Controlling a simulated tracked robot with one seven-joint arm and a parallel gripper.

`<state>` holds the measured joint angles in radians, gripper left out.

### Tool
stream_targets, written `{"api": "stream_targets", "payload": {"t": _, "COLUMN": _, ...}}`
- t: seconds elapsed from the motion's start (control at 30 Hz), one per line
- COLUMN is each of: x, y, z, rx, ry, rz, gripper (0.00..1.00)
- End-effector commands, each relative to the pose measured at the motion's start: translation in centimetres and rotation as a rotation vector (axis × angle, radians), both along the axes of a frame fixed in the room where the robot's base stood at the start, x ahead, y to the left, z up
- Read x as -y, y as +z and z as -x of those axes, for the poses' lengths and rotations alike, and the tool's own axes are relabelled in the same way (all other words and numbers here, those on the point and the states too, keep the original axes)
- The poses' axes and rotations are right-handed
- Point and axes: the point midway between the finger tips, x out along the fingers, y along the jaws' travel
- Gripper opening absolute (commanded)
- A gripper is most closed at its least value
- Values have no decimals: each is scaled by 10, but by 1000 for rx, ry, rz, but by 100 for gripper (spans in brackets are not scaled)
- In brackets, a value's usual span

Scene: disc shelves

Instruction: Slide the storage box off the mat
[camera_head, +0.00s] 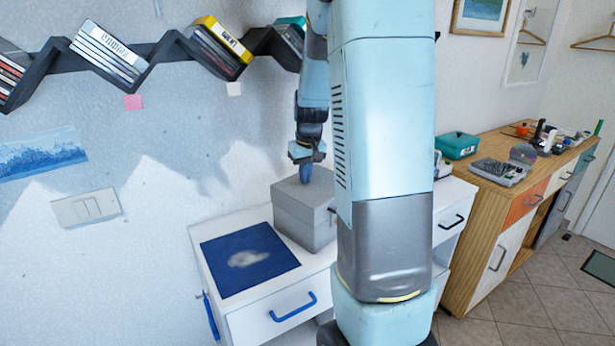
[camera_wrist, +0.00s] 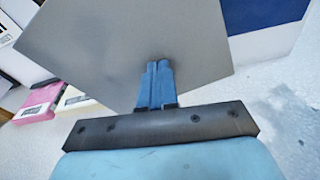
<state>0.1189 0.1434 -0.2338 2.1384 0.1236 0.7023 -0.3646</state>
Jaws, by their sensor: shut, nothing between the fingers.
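The grey storage box (camera_head: 297,212) stands upright with its lid on, on a white cabinet top, at the right edge of the dark blue mat (camera_head: 225,278). I cannot tell whether its base still overlaps the mat edge. My gripper (camera_head: 306,176) points down at the box's lid, its blue fingers together and empty. In the wrist view the shut fingertips (camera_wrist: 157,66) show against the flat grey box lid (camera_wrist: 100,45), with the mat (camera_wrist: 262,14) beyond it at the upper right. Whether the fingertips touch the lid is not clear.
The white cabinet has a blue drawer handle (camera_head: 294,307) in front. My arm column hides the cabinet's middle. A wooden sideboard (camera_head: 490,200) with a teal box (camera_head: 457,145) stands right. Zigzag disc shelves (camera_head: 160,55) hang above. Pink and cream items (camera_wrist: 38,102) lie left in the wrist view.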

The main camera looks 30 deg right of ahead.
Motion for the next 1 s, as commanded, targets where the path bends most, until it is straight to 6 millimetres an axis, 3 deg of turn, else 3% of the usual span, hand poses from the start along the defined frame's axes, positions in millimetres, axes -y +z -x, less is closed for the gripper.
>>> {"api": "stream_targets", "payload": {"t": 0.47, "x": -1, "y": -12, "z": 3, "rx": -11, "ry": -1, "rz": -2, "gripper": 0}}
{"api": "stream_targets", "payload": {"t": 0.8, "x": -3, "y": -12, "z": 33, "rx": -16, "ry": 0, "rz": -4, "gripper": 0}}
{"api": "stream_targets", "payload": {"t": 1.0, "x": -3, "y": -12, "z": 33, "rx": -17, "ry": 1, "rz": -4, "gripper": 0}}
